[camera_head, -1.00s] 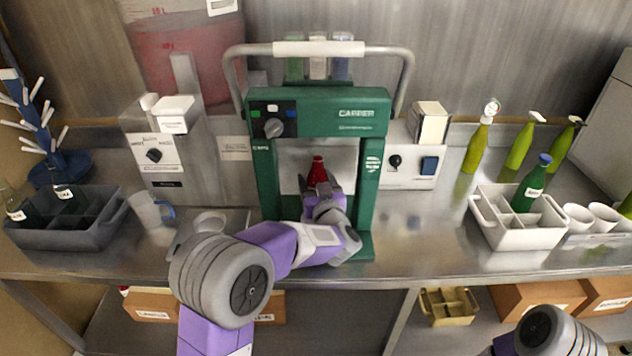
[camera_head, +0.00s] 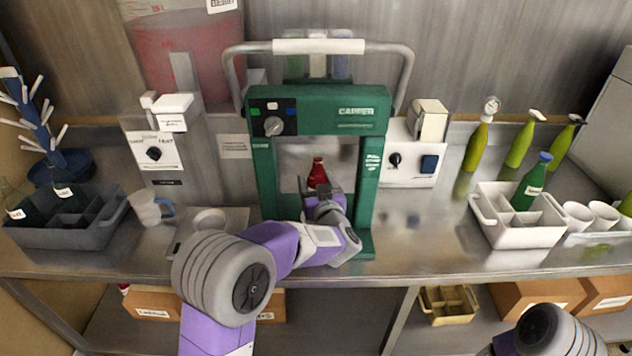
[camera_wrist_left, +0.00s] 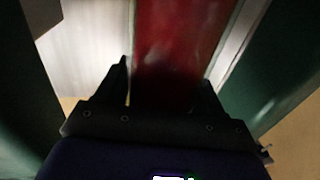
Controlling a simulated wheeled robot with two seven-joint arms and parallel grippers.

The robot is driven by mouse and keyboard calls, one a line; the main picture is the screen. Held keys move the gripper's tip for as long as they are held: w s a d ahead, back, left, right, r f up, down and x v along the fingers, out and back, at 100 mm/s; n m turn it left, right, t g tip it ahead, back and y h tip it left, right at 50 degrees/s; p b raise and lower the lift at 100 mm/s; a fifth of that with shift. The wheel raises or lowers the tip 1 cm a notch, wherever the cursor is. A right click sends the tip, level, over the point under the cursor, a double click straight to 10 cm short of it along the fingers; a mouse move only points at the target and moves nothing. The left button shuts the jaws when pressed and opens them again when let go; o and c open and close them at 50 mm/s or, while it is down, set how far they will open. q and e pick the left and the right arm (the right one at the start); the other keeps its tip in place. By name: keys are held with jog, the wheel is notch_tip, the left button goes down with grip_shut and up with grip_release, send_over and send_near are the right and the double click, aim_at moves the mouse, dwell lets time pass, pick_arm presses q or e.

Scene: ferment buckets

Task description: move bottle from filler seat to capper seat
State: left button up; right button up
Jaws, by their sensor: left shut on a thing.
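A red bottle (camera_head: 318,172) stands upright inside the green capper frame (camera_head: 262,180), in the opening between its posts. My left gripper (camera_head: 322,196) reaches in from the front and is shut on the bottle's body. In the left wrist view the red bottle (camera_wrist_left: 178,50) rises between the two dark fingers (camera_wrist_left: 165,95). The bottle's lower part and the capper seat are hidden behind my gripper, so I cannot tell if its base touches. The filler (camera_head: 155,150) stands left of the capper, with an empty round seat (camera_head: 209,220) in front. My right gripper is not in view.
A dark crate with bottles (camera_head: 70,235) and a clear mug (camera_head: 150,208) are at left. A white crate (camera_head: 515,235) with a green bottle (camera_head: 530,185) and white cups (camera_head: 590,214) are at right.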

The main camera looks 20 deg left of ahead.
pick_arm(q)
jog(key=shift+f, duration=0.7)
dwell(1.4)
jog(key=o, duration=1.5)
jog(key=shift+o, duration=0.6)
jog(key=shift+f, duration=0.15)
jog(key=shift+s, duration=0.1)
jog(key=p+v, duration=0.1)
jog(key=v, duration=0.6)
jog(key=shift+s, duration=0.2)
jog(key=shift+d, duration=0.15)
